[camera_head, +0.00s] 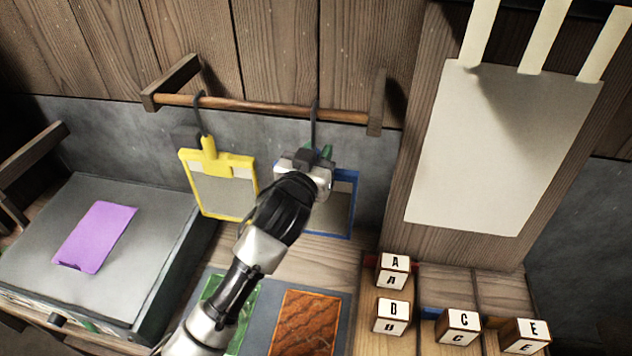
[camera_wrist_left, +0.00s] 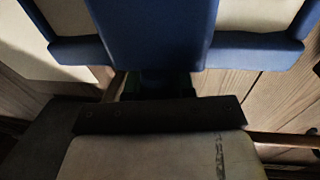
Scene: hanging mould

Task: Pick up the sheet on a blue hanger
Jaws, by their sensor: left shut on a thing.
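The blue hanger (camera_head: 354,190) hangs from the wooden rod (camera_head: 245,106) by a dark hook, with a pale grey-beige sheet (camera_head: 338,212) in its frame. My left gripper (camera_head: 318,160) is at the top of the blue hanger and shut on it; my arm hides the hanger's left part. In the left wrist view the hanger's blue neck and frame (camera_wrist_left: 152,35) fill the upper part, close in front of the gripper (camera_wrist_left: 155,85), whose fingertips are dark and hard to make out. My right gripper is not in view.
A yellow hanger (camera_head: 250,188) with a sheet hangs to the left on the same rod. A grey box with a purple sheet (camera_head: 95,237) stands at left. Green and brown sheets (camera_head: 304,322) lie below. Lettered blocks (camera_head: 393,270) stand at right, under a large pale sheet (camera_head: 490,150).

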